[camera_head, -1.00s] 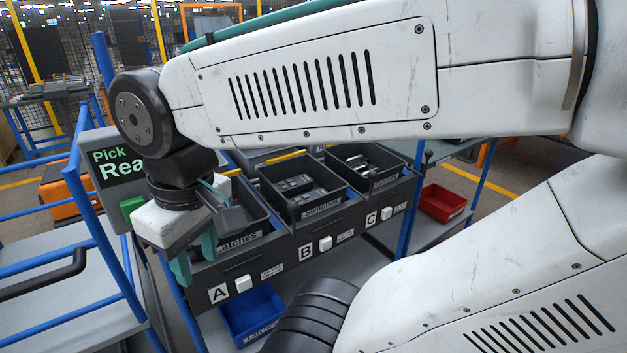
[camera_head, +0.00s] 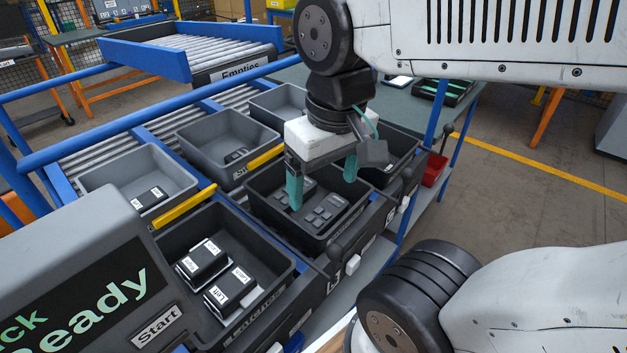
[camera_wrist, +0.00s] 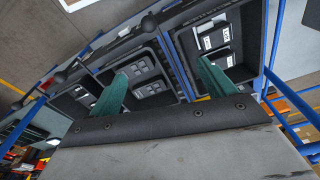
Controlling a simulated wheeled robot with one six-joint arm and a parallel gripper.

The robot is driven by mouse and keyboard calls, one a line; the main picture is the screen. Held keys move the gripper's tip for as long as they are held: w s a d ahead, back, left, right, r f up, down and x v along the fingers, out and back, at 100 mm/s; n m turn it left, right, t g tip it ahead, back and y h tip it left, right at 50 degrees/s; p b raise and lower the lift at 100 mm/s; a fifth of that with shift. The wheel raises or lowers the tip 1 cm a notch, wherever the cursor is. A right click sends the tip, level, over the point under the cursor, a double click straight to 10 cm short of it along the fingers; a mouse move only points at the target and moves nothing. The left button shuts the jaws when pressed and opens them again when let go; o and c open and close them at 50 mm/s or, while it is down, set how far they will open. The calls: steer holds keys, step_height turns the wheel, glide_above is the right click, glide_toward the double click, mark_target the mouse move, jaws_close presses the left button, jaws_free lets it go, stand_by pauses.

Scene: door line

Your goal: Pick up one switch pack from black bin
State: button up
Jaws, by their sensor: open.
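The middle black bin (camera_head: 266,221) holds several dark grey switch packs (camera_head: 322,212) with raised square keys. My gripper (camera_head: 322,181) is above this bin, its two green fingers apart and pointing down, with nothing seen between them. The fingers hide part of the bin, and I cannot tell their exact height over the packs. In the wrist view, the open gripper (camera_wrist: 162,88) spans toward the bins, and the switch packs (camera_wrist: 146,76) show between the fingers in their bin.
A black bin (camera_head: 172,243) at front left holds packs with white labels (camera_head: 230,288). Another black bin (camera_head: 408,158) is on the right, partly hidden. Grey bins (camera_head: 228,140) stand on rollers behind. A "Ready" screen (camera_head: 110,300) fills the lower left.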

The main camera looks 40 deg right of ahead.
steer(key=w+d+f+m, duration=0.3)
steer(key=w+f+m, duration=0.2)
steer(key=w, duration=0.3)
steer(key=w+d+f+m, duration=0.4)
steer(key=w+f+m, duration=0.1)
steer(key=w+f, duration=0.2)
steer(key=w+d+f+m, duration=0.3)
steer(key=w+f+m, duration=0.2)
steer(key=w, duration=0.4)
steer(key=shift+w+d+f+g, duration=0.3)
steer(key=shift+d+f, duration=0.1)
steer(key=shift+f, duration=0.15)
steer(key=shift+w+f, duration=0.1)
steer(key=shift+f, duration=0.25)
step_height(320, 180, down, 7)
steer(key=shift+w+d+f, duration=0.1)
steer(key=shift+f, duration=0.1)
steer(key=c, duration=1.1)
